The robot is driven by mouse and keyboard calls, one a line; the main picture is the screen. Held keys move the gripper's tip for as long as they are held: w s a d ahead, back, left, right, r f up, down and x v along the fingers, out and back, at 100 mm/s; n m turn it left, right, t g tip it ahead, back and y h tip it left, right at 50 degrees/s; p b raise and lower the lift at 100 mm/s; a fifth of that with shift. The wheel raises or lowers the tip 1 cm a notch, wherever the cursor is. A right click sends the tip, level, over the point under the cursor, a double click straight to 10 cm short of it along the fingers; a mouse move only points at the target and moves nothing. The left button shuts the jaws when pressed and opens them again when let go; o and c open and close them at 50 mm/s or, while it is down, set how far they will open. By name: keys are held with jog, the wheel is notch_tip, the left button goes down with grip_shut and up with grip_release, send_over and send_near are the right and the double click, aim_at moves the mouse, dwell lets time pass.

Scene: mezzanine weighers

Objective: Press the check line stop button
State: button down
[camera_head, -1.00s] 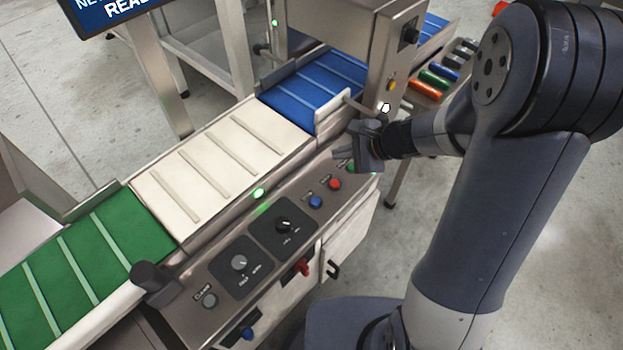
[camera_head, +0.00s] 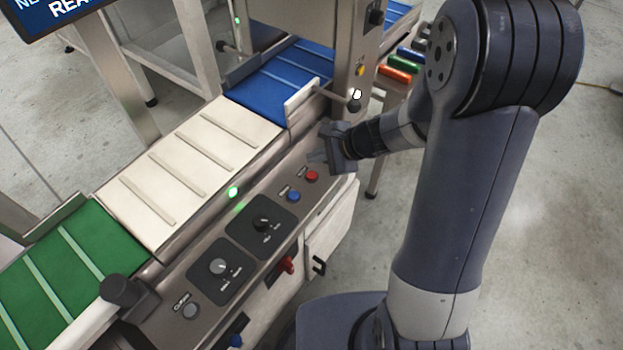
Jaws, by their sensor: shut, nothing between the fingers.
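A red button (camera_head: 311,176) and a blue button (camera_head: 293,196) sit side by side on the sloping steel control panel (camera_head: 207,277) along the front of the conveyor. Their labels are too small to read, so I cannot confirm which is the check line stop button. My gripper (camera_head: 318,157) is shut and empty. Its fingers point left, just beyond the red button in the picture. I cannot tell its height over the panel, and no contact shows. Whatever part of the panel lies behind the gripper is hidden.
Two black dials (camera_head: 262,224) and a grey button (camera_head: 190,311) are lower on the panel. A red switch (camera_head: 286,265) is on the front face. A ball-ended lever (camera_head: 353,104) juts out near my gripper. White (camera_head: 190,160), blue (camera_head: 268,98) and green (camera_head: 60,270) belts run behind.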

aim_at(316, 176)
jog(key=shift+f+b, duration=1.4)
jog(key=shift+f, duration=0.5)
dwell(0.5)
jog(key=shift+f+b, duration=0.4)
jog(key=shift+b, duration=0.15)
jog(key=shift+f+b, duration=0.45)
jog(key=shift+b, duration=0.05)
dwell(0.5)
jog(key=shift+r, duration=0.15)
jog(key=shift+r+p, duration=0.7)
jog(key=shift+r, duration=0.05)
jog(key=shift+r+p, duration=1.95)
jog(key=shift+r, duration=0.55)
